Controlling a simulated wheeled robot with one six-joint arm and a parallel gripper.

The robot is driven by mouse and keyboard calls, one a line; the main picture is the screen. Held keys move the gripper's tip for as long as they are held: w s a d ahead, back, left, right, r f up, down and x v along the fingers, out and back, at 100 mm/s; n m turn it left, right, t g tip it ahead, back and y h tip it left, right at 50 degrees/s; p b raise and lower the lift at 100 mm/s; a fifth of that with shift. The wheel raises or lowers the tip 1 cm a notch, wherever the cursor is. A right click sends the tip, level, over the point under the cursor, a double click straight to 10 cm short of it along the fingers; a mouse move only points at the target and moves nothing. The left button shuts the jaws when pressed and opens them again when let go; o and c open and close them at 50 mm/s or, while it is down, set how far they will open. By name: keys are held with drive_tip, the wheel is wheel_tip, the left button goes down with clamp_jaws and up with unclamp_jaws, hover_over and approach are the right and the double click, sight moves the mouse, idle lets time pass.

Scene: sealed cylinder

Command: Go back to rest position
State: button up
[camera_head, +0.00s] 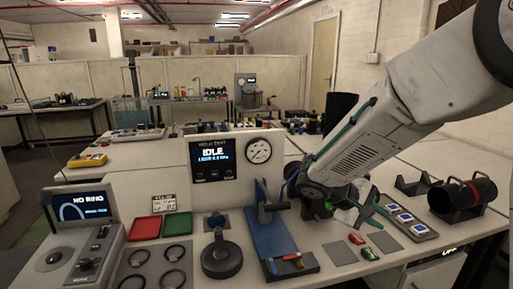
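My arm comes in from the upper right and reaches down over the bench. My gripper (368,212), with teal fingers, is low over the right half of the bench, left of the blue-marked tray. The fingers are small and seen at an angle, so I cannot tell how far apart they are. No object shows clearly between them. A black cylinder with a red band (470,192) lies on its side in a dark cradle at the right, apart from my gripper.
An empty dark cradle (413,184) stands behind the blue-marked tray (408,222). A blue fixture (272,240), a round dark piece (221,261) and a mat with several rings (155,268) are left of my gripper. The tester screen (213,160) reads IDLE.

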drive_tip(key=s+d+r+m+g+y, duration=0.1)
drive_tip(key=s+r+m+y, duration=0.15)
drive_tip(key=s, duration=0.55)
drive_tip(key=s+d+r+m+y, duration=0.1)
drive_tip(key=s+r+m+y, duration=0.2)
drive_tip(key=s, duration=0.5)
drive_tip(key=s+a+r+t+y, duration=0.1)
drive_tip(key=s+a+y, duration=0.4)
drive_tip(key=s, duration=0.5)
drive_tip(key=shift+s+a+r+t, duration=0.2)
drive_tip(key=shift+s+r+t, duration=0.1)
drive_tip(key=shift+s+t, duration=0.1)
drive_tip(key=shift+w+y, duration=0.1)
drive_tip(key=shift+y, duration=0.15)
